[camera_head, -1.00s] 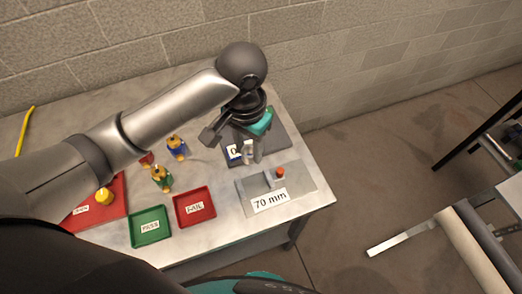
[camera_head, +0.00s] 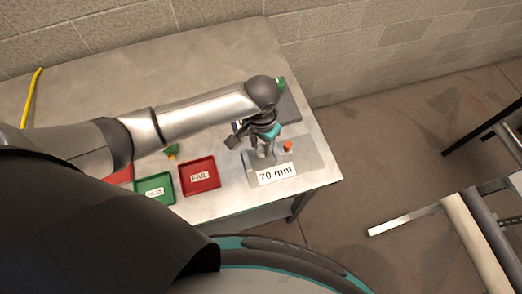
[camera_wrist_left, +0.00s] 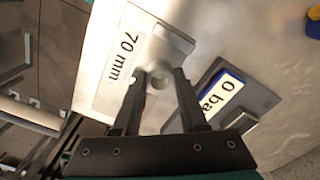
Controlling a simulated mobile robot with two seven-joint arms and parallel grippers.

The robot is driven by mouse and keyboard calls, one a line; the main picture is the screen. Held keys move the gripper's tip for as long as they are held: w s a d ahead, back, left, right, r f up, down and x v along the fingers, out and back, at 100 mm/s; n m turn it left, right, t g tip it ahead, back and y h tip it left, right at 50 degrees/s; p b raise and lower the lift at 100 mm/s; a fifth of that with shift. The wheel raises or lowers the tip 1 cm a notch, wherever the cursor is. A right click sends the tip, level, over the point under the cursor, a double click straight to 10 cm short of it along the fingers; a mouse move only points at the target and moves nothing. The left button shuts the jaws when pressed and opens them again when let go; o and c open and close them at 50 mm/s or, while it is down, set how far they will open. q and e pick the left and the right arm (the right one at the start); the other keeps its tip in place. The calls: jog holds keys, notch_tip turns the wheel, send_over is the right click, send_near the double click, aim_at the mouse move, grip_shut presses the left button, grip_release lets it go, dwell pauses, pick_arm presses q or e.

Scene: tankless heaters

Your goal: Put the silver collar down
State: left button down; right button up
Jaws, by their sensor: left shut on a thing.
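My left gripper (camera_head: 261,152) is over the grey 70 mm plate (camera_head: 315,160), on the right part of the table. In the left wrist view the gripper (camera_wrist_left: 158,73) is shut on the silver collar (camera_wrist_left: 158,82), a small pale round piece between its fingertips. The collar is just above or touching the plate; I cannot tell which. The plate's "70 mm" label (camera_wrist_left: 126,55) lies beside the fingers. In the head view the collar is hard to tell from the fingers. My right gripper is in neither view.
A red-orange knob (camera_head: 288,146) stands on the plate close to the gripper. A dark plate with a "0 ba" label (camera_wrist_left: 224,92) is alongside. The red FAIL tray (camera_head: 200,190) and green PASS tray (camera_head: 155,200) are to the left.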

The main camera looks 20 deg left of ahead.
aim_at(261, 147)
pick_arm(q)
jog(key=shift+f+b, duration=0.3)
jog(key=shift+f, duration=1.55)
jog(key=shift+f, duration=0.15)
jog(key=shift+c, duration=2.2)
grip_release()
notch_tip(261, 147, up, 12)
jog(key=shift+r+p, duration=0.2)
jog(key=shift+p, duration=0.75)
